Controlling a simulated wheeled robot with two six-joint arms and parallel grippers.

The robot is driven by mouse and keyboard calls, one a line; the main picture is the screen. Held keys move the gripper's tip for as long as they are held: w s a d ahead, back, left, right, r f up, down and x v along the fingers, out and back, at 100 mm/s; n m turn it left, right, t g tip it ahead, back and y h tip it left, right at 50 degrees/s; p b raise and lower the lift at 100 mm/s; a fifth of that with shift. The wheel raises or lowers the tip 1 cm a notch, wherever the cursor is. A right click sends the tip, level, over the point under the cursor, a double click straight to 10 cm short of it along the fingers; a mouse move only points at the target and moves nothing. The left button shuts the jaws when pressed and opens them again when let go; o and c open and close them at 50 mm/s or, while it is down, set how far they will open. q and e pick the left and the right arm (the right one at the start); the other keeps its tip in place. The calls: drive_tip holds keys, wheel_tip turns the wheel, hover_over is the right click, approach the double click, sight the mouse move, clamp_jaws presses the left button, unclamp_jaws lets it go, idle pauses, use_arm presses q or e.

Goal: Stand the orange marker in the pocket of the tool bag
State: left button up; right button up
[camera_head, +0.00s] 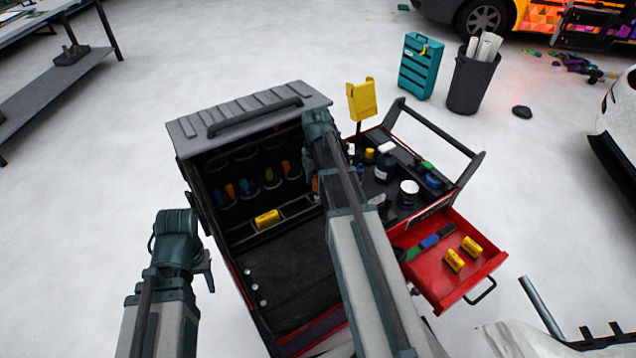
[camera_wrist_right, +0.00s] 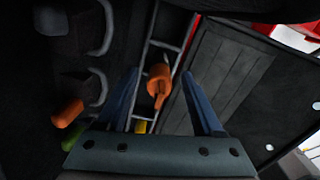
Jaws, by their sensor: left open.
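The open tool bag (camera_head: 285,270) stands on a cart, with a row of pockets along its back inner wall. An orange item (camera_wrist_right: 158,74) that looks like the marker shows in the right wrist view over a narrow slotted rack, between my right fingers. A bit of orange (camera_head: 315,184) shows beside my right arm in the head view. My right gripper (camera_wrist_right: 158,72) is open, with gaps either side of the orange item; its fingers are hidden in the head view. My left gripper (camera_head: 207,271) is open and empty, left of the bag.
Pockets hold several coloured tools, including an orange handle (camera_wrist_right: 68,113). A yellow item (camera_head: 267,218) lies in the rack. To the right are bottles, a white cup (camera_head: 408,192) and an open red drawer (camera_head: 440,285).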

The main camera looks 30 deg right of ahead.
drive_tip(key=shift+d+r+p, duration=0.1)
drive_tip(key=shift+r+p, duration=0.4)
drive_tip(key=shift+p, duration=0.05)
wheel_tip(320, 180, up, 13)
drive_tip(key=p, duration=1.3)
drive_tip(key=shift+r, duration=0.2)
drive_tip(key=shift+s+a+f, duration=0.1)
drive_tip(key=shift+a, duration=0.1)
drive_tip(key=s+a+f+m+b, duration=0.3)
drive_tip(key=s+a+m, duration=0.2)
drive_tip(key=a, duration=0.4)
drive_tip(key=s+a+f+m+b, duration=0.3)
drive_tip(key=s+a+m, duration=0.2)
drive_tip(key=a, duration=0.4)
drive_tip(key=s+a+f+m+h+b, duration=0.1)
drive_tip(key=s+a+f+m+b, duration=0.1)
drive_tip(key=s+a+m, duration=0.3)
drive_tip(key=shift+s+a+f+m+b, duration=0.15)
drive_tip(key=shift+a+f+m+b, duration=0.3)
drive_tip(key=shift+a+m, duration=1.15)
drive_tip(key=shift+a+n, duration=0.5)
